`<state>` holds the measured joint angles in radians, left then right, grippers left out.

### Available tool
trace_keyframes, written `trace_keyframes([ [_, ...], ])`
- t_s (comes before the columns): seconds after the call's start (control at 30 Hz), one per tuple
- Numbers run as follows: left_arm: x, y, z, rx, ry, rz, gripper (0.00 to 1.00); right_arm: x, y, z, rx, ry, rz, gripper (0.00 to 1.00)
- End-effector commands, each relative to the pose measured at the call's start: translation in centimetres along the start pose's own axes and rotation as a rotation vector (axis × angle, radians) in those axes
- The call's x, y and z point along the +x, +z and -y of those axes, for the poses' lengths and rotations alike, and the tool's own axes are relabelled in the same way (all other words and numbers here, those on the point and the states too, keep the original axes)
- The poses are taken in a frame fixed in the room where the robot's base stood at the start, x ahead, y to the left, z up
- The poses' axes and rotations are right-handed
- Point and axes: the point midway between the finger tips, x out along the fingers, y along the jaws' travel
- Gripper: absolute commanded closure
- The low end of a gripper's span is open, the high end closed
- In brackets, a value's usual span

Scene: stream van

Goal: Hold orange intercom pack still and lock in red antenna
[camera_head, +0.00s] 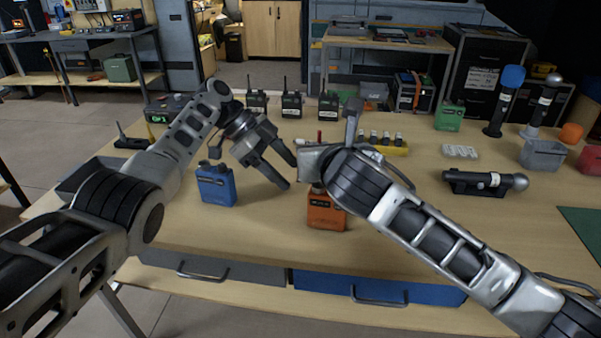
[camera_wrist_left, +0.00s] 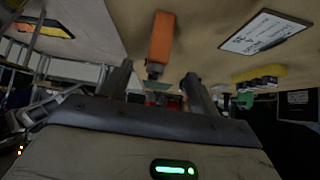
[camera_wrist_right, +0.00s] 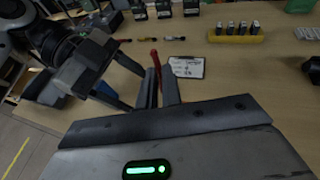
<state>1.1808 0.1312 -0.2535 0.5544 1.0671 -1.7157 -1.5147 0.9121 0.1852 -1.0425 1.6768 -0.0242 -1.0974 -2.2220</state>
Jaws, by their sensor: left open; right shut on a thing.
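The orange intercom pack (camera_head: 326,214) stands on the table, partly covered by my right gripper. It also shows in the left wrist view (camera_wrist_left: 161,38), past the fingertips. My left gripper (camera_head: 288,174) is open and empty, to the left of the pack, its fingers pointing toward it and apart from it. My right gripper (camera_head: 309,170) is above the pack, shut on the red antenna (camera_wrist_right: 155,61). The antenna's red end (camera_head: 319,136) sticks up behind the gripper. The antenna's lower end and any contact with the pack are hidden.
A blue pack (camera_head: 216,186) stands left of the left gripper. Several black radios (camera_head: 292,104) stand at the back. A yellow holder (camera_head: 385,147) is behind the right arm. A black cylindrical device (camera_head: 484,182) lies to the right. The table's front strip is clear.

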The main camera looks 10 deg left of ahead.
Motion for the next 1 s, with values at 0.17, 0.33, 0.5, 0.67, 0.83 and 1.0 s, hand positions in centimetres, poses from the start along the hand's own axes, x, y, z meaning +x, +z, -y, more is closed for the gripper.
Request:
trace_keyframes([
  [0.17, -0.8, -0.7, 0.0, 0.001, 0.0, 0.0, 0.39, -0.1, 0.2, 0.1, -0.002, 0.0, -0.001, 1.0],
  [0.33, -1.0, -0.9, 0.0, 0.001, 0.0, 0.0, 0.39, -0.1, 0.0, 0.2, -0.001, 0.002, -0.001, 1.0],
  [0.5, -0.9, -0.8, 0.0, 0.001, 0.0, 0.0, 0.45, -0.1, -0.1, 0.2, -0.001, 0.002, -0.001, 1.0],
  [0.67, 1.0, -0.8, 0.0, -0.001, 0.006, -0.003, 0.48, -0.1, -0.1, 0.2, -0.001, 0.002, -0.001, 1.0],
  [0.83, 2.0, -0.6, 0.1, 0.0, 0.004, 0.0, 0.48, -0.1, 0.0, 0.2, -0.001, 0.002, 0.0, 1.0],
  [1.0, 3.4, -0.6, 0.0, -0.001, 0.005, 0.0, 0.48, -0.1, 0.0, 0.2, -0.001, 0.002, 0.0, 1.0],
])
